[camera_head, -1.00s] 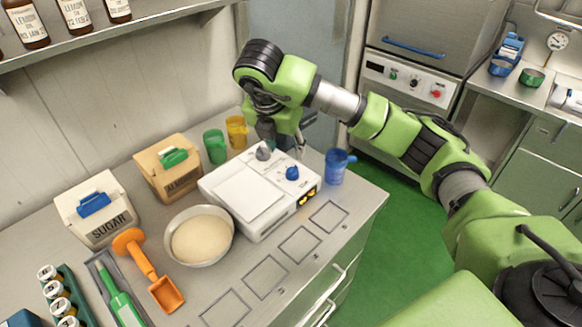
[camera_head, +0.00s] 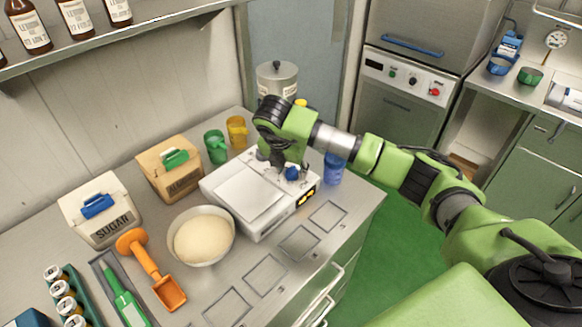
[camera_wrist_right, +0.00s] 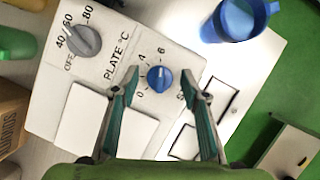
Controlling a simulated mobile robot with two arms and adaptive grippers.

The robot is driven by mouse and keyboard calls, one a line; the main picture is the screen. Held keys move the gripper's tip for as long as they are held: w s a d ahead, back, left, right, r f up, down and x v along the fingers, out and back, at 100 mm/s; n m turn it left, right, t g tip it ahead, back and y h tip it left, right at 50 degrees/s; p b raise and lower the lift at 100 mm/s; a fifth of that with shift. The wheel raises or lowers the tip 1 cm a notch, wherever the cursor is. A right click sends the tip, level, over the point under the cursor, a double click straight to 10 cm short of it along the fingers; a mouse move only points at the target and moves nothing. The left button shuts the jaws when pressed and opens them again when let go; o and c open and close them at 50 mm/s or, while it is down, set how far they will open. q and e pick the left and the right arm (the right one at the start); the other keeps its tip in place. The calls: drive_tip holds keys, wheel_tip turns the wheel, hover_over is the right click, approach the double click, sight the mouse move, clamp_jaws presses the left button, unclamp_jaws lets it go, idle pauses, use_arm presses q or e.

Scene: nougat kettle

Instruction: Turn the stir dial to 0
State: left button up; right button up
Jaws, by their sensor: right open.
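The stir dial is a round blue knob (camera_wrist_right: 160,78) on the white hot plate (camera_head: 227,197). In the wrist view it has numbers around it, with 0 at its lower left and 4 and 6 above it. A pale mark on the knob seems to face the 4–6 side, but is too small to read exactly. My right gripper (camera_wrist_right: 160,80) is open, with one teal finger on each side of the dial and gaps visible. In the head view the dial (camera_head: 292,174) shows just beside the gripper (camera_head: 290,168). My left gripper is not in view.
A grey plate-temperature knob (camera_wrist_right: 83,41) sits beside the dial. A blue mug (camera_head: 334,168) stands close to the plate's right corner. A bowl (camera_head: 201,236) stands at the plate's left; green (camera_head: 215,147) and yellow (camera_head: 237,131) mugs stand behind.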

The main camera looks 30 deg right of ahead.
drive_tip(key=c, duration=1.1)
drive_tip(key=shift+o, duration=0.2)
